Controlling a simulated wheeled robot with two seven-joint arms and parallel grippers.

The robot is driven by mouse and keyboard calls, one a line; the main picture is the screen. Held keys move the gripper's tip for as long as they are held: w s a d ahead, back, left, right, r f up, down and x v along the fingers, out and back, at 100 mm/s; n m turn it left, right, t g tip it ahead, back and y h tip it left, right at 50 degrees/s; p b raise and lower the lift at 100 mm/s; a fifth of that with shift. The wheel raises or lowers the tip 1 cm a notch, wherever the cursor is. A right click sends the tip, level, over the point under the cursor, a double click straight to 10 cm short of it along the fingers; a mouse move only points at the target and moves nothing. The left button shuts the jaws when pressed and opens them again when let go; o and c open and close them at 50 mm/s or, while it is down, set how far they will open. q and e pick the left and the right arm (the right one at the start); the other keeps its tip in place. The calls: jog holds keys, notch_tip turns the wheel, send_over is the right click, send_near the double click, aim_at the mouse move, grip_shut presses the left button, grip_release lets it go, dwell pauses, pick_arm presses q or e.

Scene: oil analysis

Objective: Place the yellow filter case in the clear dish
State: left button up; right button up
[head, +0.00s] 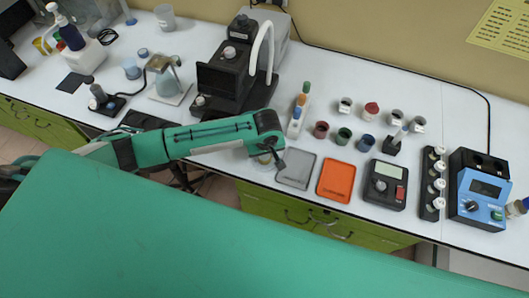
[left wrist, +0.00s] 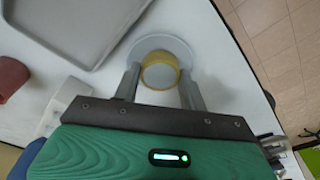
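The yellow filter case (left wrist: 158,72) is a short round piece with a yellow rim and a pale face. In the left wrist view it sits between the two fingers of my left gripper (left wrist: 160,82), which touch it on both sides. The clear dish (left wrist: 143,49) is a pale disc right under the case, near the table edge; I cannot tell whether the case rests in it or is just above. In the head view my left gripper (head: 270,158) points down over the dish, hiding most of it and the case. My right gripper is not in view.
A grey tray (head: 297,169) and an orange tray (head: 336,181) lie right of the gripper. A black scale (head: 385,184), coloured cups (head: 343,136), a vial row (head: 433,183) and a blue device (head: 480,190) stand farther right. A black instrument (head: 226,80) stands behind the arm.

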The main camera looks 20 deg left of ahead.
aim_at(266, 160)
pick_arm(q)
jog(key=o, duration=0.4)
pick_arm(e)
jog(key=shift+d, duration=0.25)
pick_arm(q)
jog(key=shift+r, duration=0.1)
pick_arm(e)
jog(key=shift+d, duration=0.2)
pick_arm(q)
jog(key=shift+r, duration=0.3)
jog(key=r, duration=0.3)
jog(key=r+b, duration=0.1)
jog(key=r, duration=0.3)
jog(key=s+r+b, duration=0.1)
jog(key=r, duration=0.3)
jog(key=shift+s+d+r, duration=0.1)
jog(key=shift+d+r, duration=0.15)
jog(key=shift+d, duration=0.15)
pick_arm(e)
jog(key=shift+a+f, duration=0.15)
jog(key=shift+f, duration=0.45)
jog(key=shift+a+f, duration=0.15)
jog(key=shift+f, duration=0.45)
